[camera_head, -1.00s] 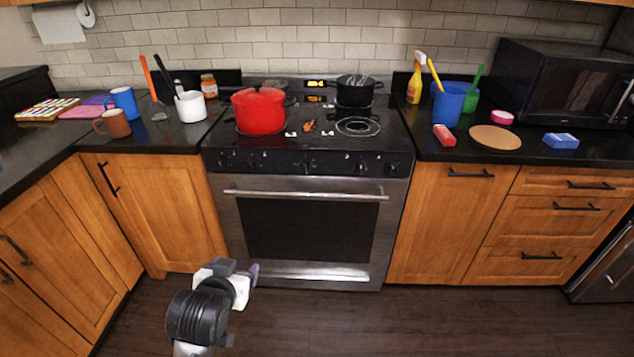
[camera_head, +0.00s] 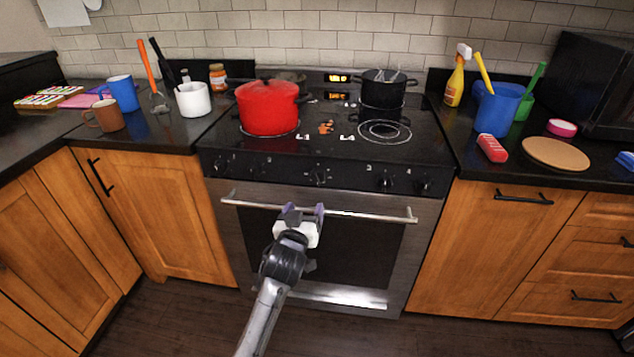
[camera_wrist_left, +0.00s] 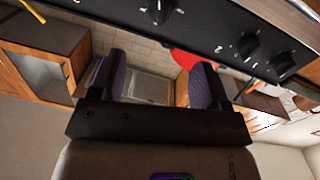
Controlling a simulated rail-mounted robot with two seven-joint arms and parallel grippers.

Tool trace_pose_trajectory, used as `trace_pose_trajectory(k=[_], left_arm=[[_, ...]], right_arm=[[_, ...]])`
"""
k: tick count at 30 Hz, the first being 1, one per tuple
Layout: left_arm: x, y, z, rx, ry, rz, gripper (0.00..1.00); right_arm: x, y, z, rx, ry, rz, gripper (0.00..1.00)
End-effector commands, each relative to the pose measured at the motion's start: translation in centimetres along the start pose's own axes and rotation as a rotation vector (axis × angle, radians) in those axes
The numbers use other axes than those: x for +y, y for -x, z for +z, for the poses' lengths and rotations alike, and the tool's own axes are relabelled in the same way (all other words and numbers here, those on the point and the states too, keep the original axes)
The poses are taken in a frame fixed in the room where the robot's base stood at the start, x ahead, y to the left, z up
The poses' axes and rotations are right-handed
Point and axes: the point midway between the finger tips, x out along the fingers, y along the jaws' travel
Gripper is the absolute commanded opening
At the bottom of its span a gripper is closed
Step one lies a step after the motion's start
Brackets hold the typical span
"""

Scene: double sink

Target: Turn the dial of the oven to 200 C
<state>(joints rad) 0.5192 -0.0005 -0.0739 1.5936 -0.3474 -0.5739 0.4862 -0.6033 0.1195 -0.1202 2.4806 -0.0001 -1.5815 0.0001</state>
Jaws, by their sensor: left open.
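The oven (camera_head: 215,222) has a steel front with a dark window and a horizontal handle (camera_head: 380,214). Its black control panel carries a row of dials; the middle dial (camera_head: 318,177) sits between the numbered ones. A large dial (camera_wrist_left: 160,10) also shows at the top of the left wrist view; its setting is too small to read. My left gripper (camera_head: 303,210) is open and empty in front of the oven, at handle height and below the middle dial. Its two purple-grey fingers (camera_wrist_left: 158,82) stand apart in the wrist view. My right gripper is not in view.
The oven handle crosses just by the left gripper, under the dials. A red pot (camera_head: 268,107) and a black pot (camera_head: 382,91) stand on the stovetop. Counters with cups and utensils flank the stove. The floor in front is clear.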

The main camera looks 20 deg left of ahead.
Motion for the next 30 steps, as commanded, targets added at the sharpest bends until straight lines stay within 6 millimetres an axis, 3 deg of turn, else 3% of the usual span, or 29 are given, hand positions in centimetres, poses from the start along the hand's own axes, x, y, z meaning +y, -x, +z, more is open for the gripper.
trace_pose_trajectory(k=[6, 15, 21, 30], left_arm=[[-0.1, -3.8, 0.3, 0.001, -0.002, 0.000, 0.70], [-0.1, -8.9, 0.3, -0.001, -0.002, -0.001, 0.70], [-0.1, -11.0, 0.2, -0.001, -0.002, -0.001, 0.70], [-0.1, -12.5, 0.1, -0.001, -0.002, -0.001, 0.70]], right_arm=[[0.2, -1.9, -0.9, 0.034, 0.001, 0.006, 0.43], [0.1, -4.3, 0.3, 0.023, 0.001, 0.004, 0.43], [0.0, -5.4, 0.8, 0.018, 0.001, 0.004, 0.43], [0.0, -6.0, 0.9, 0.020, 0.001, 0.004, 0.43]])
